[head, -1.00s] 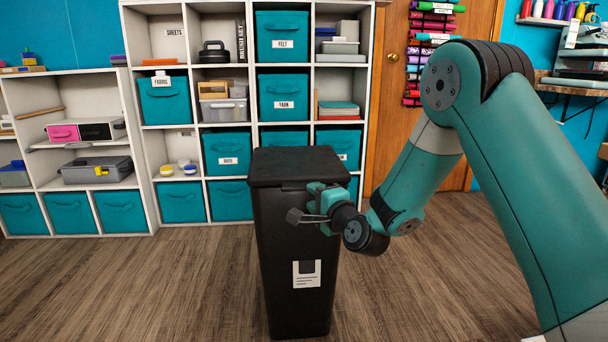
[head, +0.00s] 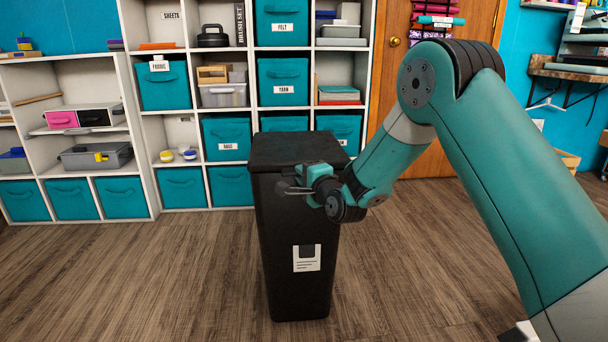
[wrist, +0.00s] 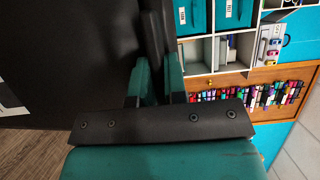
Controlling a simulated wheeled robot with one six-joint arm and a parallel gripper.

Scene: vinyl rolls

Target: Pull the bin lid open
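The tall black bin (head: 290,235) stands upright on the floor in front of the shelves. Its flat lid (head: 295,150) lies shut on top. My gripper (head: 284,187) is at the upper front of the bin, just below the lid's front edge, with its fingers pointing left. The fingers show a small gap and nothing is clearly held. In the wrist view, the teal fingers (wrist: 155,82) are apart beside the dark bin (wrist: 60,60), which fills the left side. Dark edges lie near and between the fingers; whether they touch the lid's rim cannot be told.
White cube shelves (head: 140,150) with teal fabric bins stand behind and left. A wooden door (head: 440,110) is at the back right. The wooden floor (head: 150,280) around the bin is clear. A wall shelf (head: 570,72) hangs at the right.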

